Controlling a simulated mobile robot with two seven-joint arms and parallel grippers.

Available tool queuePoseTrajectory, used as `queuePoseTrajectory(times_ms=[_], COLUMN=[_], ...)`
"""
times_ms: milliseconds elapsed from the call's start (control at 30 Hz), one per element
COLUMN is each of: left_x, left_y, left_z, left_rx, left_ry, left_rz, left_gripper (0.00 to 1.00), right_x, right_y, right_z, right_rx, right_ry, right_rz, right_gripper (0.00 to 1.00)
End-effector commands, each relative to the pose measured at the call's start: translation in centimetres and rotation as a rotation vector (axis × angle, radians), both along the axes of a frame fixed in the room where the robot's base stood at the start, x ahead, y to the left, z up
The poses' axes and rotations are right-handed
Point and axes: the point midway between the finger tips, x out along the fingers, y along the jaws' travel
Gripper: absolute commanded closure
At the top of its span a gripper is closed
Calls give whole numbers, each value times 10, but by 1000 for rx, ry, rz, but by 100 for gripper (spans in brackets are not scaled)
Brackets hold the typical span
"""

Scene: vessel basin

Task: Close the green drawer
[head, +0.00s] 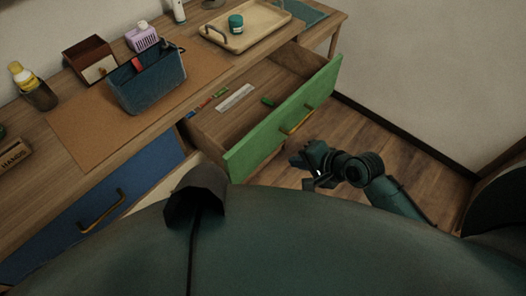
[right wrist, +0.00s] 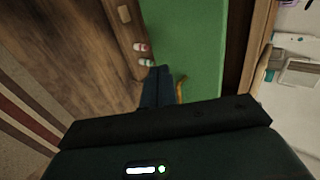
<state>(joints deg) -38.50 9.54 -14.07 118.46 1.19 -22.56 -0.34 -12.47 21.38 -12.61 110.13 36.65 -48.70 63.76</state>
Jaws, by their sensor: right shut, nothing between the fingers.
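The green drawer (head: 285,124) is pulled out from the wooden cabinet in the head view, its inside open to view. Its brass handle (head: 297,121) is on the front panel. In the right wrist view the green front (right wrist: 190,40) fills the upper middle, and part of the handle (right wrist: 181,90) shows beside my fingers. My right gripper (head: 308,171) is shut and empty, in front of the green panel and below the handle in the picture. Whether it touches the panel, I cannot tell. My left gripper is not in view.
A white ruler (head: 235,97) and small items lie in the drawer. The counter holds a blue basket (head: 148,84), a tray (head: 246,28) and a wooden box (head: 91,60). A blue drawer (head: 95,205) is at left. Wooden floor (head: 375,130) is clear toward the right wall.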

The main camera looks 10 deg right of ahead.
Motion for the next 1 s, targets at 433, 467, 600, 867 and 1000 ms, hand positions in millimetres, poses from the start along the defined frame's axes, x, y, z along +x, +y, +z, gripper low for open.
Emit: queuePoseTrajectory(times_ms=[433,467,600,867,1000], left_x=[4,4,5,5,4], left_y=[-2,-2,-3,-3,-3], left_z=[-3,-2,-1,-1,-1], left_rx=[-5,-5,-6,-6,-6], left_ry=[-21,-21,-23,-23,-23], left_rz=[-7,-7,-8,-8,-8], left_gripper=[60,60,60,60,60], right_x=[57,60,73,80,80], right_y=[44,47,57,63,63], right_z=[-56,-55,-56,-57,-57], right_rx=[-1,0,-3,-3,-3], right_ry=[-7,-7,-6,-4,-5], right_rz=[1,1,1,1,1], right_gripper=[100,100,100,100,100])
